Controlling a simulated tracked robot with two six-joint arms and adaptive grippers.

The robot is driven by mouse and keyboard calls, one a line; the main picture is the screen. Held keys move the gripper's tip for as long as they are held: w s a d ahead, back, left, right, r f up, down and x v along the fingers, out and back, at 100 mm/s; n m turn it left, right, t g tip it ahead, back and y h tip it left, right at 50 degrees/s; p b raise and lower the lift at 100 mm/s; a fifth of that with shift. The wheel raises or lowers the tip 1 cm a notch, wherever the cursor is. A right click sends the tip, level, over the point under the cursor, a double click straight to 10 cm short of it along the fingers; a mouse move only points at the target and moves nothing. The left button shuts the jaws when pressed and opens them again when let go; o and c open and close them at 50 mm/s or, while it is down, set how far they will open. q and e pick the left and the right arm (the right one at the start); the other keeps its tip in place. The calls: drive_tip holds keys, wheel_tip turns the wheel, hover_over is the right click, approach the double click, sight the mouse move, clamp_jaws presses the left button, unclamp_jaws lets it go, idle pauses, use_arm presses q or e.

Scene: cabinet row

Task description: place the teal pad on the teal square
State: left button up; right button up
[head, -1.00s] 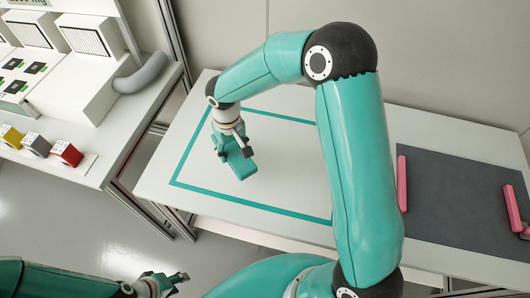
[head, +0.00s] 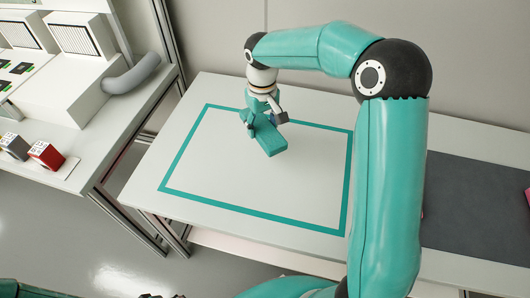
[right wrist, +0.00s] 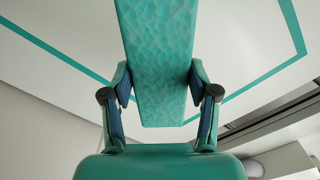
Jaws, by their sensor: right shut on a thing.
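The teal pad (head: 272,141) is a textured flat bar held in my right gripper (head: 265,121). In the right wrist view the two fingers of my right gripper (right wrist: 160,103) are closed on the sides of the pad (right wrist: 158,55). The teal square (head: 250,220) is an outline on the white table. In the head view the pad appears inside the outline, near its back edge. Whether it touches the table or is above it, I cannot tell. The fingers partly hide the pad's near end. My left gripper does not show clearly; only part of my left arm is at the bottom left edge.
A dark grey mat (head: 480,210) lies on the table to the right, partly behind my right arm. A bench (head: 95,150) at the left holds white devices, a grey block (head: 15,145) and a red block (head: 46,155). Most of the outlined area is bare.

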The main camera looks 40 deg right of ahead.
sight(263, 158)
wheel_tip(263, 158, down, 12)
idle(0.5)
drive_tip(key=shift+f+b, duration=0.2)
drive_tip(key=shift+b, duration=0.1)
drive_tip(key=o, duration=0.9)
drive_tip(key=shift+r, duration=0.1)
drive_tip(key=shift+r, duration=0.1)
wheel_tip(263, 158, up, 12)
drive_tip(key=shift+r+p, duration=0.1)
drive_tip(key=shift+p, duration=0.3)
